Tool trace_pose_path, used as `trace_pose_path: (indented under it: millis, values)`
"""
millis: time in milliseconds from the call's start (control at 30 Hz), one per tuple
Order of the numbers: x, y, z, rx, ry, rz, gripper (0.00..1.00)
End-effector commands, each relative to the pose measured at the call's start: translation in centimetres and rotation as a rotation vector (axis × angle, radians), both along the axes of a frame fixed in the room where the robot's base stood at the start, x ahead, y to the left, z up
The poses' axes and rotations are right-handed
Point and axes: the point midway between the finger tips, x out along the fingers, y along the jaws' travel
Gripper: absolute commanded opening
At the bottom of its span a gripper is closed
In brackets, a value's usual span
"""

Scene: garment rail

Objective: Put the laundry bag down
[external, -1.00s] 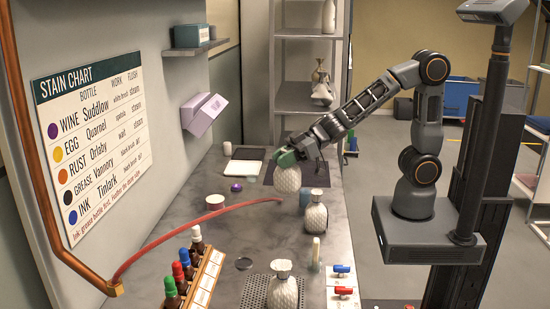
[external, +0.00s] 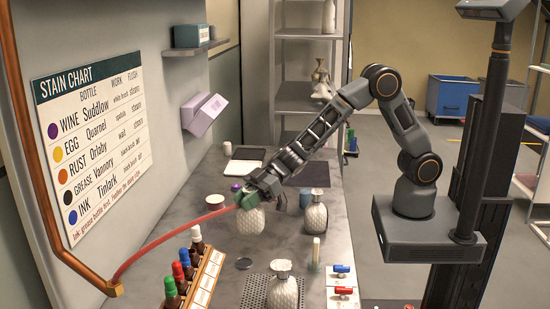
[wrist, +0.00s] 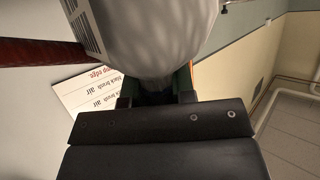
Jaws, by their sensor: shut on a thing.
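My gripper (external: 245,198), with green fingers, is shut on the neck of a white, quilted laundry bag (external: 250,220). The bag hangs upright below the fingers, over the middle of the grey counter (external: 185,262). I cannot tell whether its bottom touches the counter. In the wrist view the bag (wrist: 155,40) fills the top middle, and its neck is hidden between the fingers.
A similar white bag (external: 314,219) stands to the right, and another (external: 283,291) stands on a perforated mat in front. A bottle rack (external: 205,281) stands front left. A dark mat (external: 308,176) lies behind, mostly clear.

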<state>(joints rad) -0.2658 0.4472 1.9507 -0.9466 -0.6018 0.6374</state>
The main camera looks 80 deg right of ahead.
Motion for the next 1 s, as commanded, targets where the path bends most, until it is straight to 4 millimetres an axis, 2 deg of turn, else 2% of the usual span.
trace_pose_path:
  millis: [367,600,1000]
  values:
    - [1.4,0.5,-1.7,0.000,0.000,0.000,0.00]
    - [1.4,0.5,-4.6,0.001,0.001,-0.002,0.00]
    - [1.4,0.5,-5.1,0.000,-0.002,-0.001,0.00]
